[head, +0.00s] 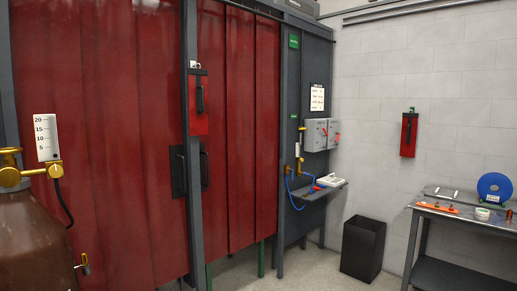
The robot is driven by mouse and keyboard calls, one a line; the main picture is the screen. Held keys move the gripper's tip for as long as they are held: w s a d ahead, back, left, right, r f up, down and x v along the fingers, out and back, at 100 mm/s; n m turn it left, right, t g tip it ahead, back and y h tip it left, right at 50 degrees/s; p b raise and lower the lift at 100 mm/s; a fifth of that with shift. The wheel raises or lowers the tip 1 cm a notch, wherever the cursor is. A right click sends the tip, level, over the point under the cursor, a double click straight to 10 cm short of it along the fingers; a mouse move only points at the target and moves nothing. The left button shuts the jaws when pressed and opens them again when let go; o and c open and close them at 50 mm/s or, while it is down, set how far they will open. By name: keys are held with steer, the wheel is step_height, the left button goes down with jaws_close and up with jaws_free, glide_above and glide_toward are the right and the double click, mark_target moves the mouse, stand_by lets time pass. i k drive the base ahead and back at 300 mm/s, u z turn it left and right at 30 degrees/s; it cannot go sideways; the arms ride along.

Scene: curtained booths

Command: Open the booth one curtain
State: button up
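A wide red curtain (100,120) hangs closed across the left booth opening, in the head view. A second red curtain (240,130) hangs closed to its right, past a dark grey post (191,90). A black handle plate (178,171) sits at the right edge of the left curtain. Another black handle (205,168) sits at the left edge of the right curtain. I cannot tell from any readable label which curtain is booth one. My gripper is not in view.
A brown gas cylinder (38,240) with a brass regulator (10,172) stands at front left, before the left curtain. A small shelf (318,192), a black bin (363,248) and a workbench (462,221) stand to the right. The floor between bin and booths looks clear.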

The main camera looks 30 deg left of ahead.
mark_target(211, 15)
steer(key=u, duration=1.6)
steer(key=i, duration=1.65)
steer(key=z, duration=0.35)
steer(key=i, duration=1.75)
steer(key=u, duration=0.75)
